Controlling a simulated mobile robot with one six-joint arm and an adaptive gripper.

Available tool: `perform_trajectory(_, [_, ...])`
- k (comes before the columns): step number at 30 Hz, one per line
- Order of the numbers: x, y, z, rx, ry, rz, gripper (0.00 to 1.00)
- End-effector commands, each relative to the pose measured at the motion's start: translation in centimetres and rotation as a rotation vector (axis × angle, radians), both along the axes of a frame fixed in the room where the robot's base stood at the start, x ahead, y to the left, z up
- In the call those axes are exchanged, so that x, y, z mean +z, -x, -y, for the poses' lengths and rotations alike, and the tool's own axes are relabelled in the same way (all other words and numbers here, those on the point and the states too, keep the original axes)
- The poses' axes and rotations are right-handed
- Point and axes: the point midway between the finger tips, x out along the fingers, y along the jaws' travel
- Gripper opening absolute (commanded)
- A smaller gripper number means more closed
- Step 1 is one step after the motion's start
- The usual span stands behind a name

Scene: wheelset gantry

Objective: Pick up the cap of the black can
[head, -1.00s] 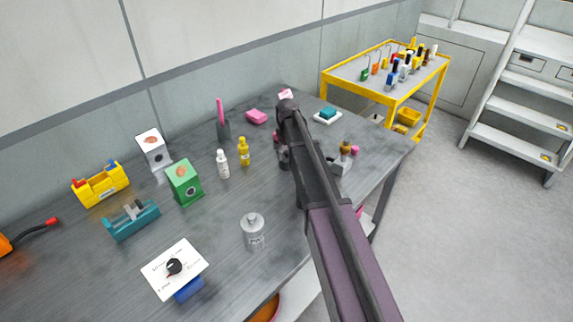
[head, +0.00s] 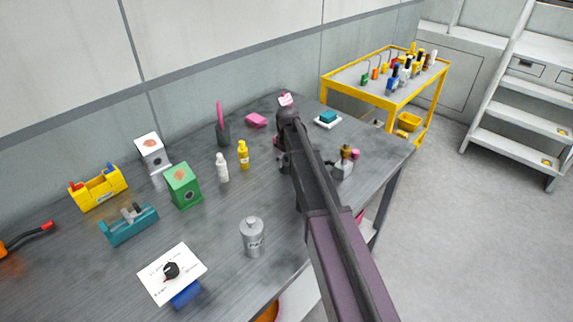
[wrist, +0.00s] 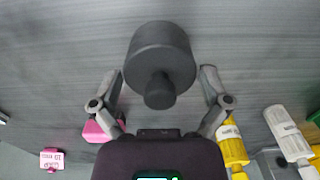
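The black can (wrist: 160,48) is in the wrist view at the top middle, seen from above. Its cap (wrist: 159,90) is a narrow dark knob on the side of the can nearer my palm. My gripper (wrist: 161,83) is open, with one finger on each side of the cap and can. Clear gaps show between the fingers and the can, so nothing is held. In the head view my arm covers most of this spot, and I cannot make out the can or its cap there.
A yellow bottle (head: 243,156), a white bottle (head: 222,168) and a grey can (head: 252,238) stand left of my arm. A green box (head: 184,186) is farther left. A pink block (head: 256,120) lies behind. A yellow cart (head: 376,92) stands beyond the table.

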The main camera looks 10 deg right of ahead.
Motion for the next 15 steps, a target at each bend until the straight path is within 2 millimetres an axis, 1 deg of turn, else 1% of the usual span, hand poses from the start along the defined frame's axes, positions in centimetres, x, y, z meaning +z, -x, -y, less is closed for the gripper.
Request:
perform_trajectory(1, [0.0,0.0,-0.01,0.0,0.0,0.0,0.7])
perform_trajectory(3, [0.0,0.01,-0.01,0.0,0.0,0.0,0.51])
perform_trajectory(15, [0.12,0.02,-0.04,0.0,0.0,0.0,0.5])
